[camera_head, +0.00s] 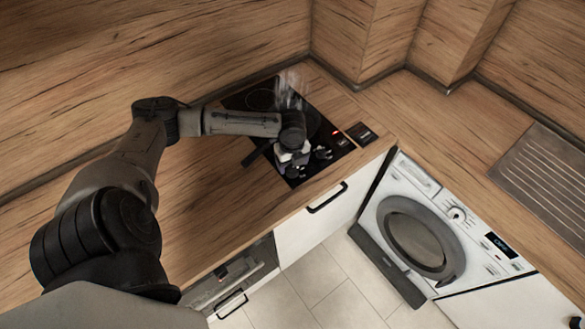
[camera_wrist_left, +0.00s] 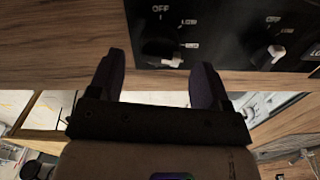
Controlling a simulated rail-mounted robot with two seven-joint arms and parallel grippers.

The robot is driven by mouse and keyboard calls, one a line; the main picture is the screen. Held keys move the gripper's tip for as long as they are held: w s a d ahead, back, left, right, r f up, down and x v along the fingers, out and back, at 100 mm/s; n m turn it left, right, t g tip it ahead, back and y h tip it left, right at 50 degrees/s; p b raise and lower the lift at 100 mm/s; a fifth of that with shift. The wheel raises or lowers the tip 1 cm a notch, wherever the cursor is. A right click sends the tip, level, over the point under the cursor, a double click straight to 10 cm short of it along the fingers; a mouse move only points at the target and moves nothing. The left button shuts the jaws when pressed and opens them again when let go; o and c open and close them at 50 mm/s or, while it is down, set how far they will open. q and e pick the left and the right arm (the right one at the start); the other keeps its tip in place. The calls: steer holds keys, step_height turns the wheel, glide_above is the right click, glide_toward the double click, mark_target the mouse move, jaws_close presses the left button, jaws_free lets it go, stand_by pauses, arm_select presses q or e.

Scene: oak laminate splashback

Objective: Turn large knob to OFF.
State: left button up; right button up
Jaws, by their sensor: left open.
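The black cooktop (camera_head: 258,98) is set in the wooden counter, and my left arm reaches across it. In the left wrist view its control panel (camera_wrist_left: 225,22) shows two dark knobs with white pointers and OFF and LOW marks. One knob (camera_wrist_left: 168,50) sits between and just beyond my fingertips, its pointer away from OFF. The other knob (camera_wrist_left: 268,55) is to the right. I cannot tell which is the large one. My left gripper (camera_head: 318,155) is open and empty over the panel, and its spread fingers show in the left wrist view (camera_wrist_left: 160,70). My right gripper is out of view.
A red light (camera_head: 335,132) glows on the cooktop. A small black panel (camera_head: 361,133) lies beside it. The washing machine (camera_head: 422,238) and a drawer handle (camera_head: 327,198) are below the counter's front edge. Bare counter (camera_head: 220,205) lies left of the cooktop.

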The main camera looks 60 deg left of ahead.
mark_target(292, 167)
arm_select(q)
steer(key=shift+f, duration=1.6)
